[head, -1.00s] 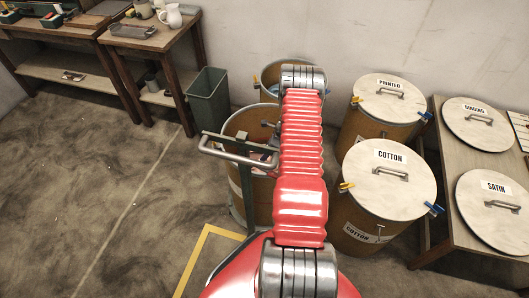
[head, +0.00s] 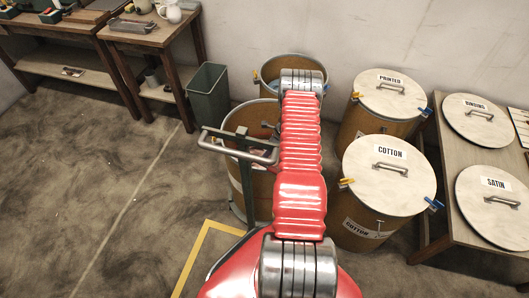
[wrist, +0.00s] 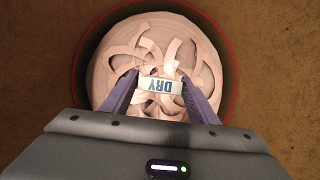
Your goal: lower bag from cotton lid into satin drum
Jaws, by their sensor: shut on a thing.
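My gripper (wrist: 158,82) shows in the wrist view, its two purple fingers shut on a small white bag (wrist: 160,87) marked DRY in blue. The bag is over pale, looped ribbons (wrist: 152,50) in a round opening with a red rim (wrist: 229,45). I cannot tell whether the bag touches them. In the head view my arm hides the gripper and bag. The satin lid (head: 482,212) lies on the right table. The cotton lid (head: 365,190) is on its drum. Two open drums stand behind my arm, one near (head: 240,180) and one far (head: 262,88); neither shows a readable label.
A bar handle (head: 235,152) on a post stands at the near open drum. The printed drum (head: 365,100) has its lid on. The binding lid (head: 470,133) lies on the table. A green bin (head: 208,100) and workbenches are at left. The left floor is clear.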

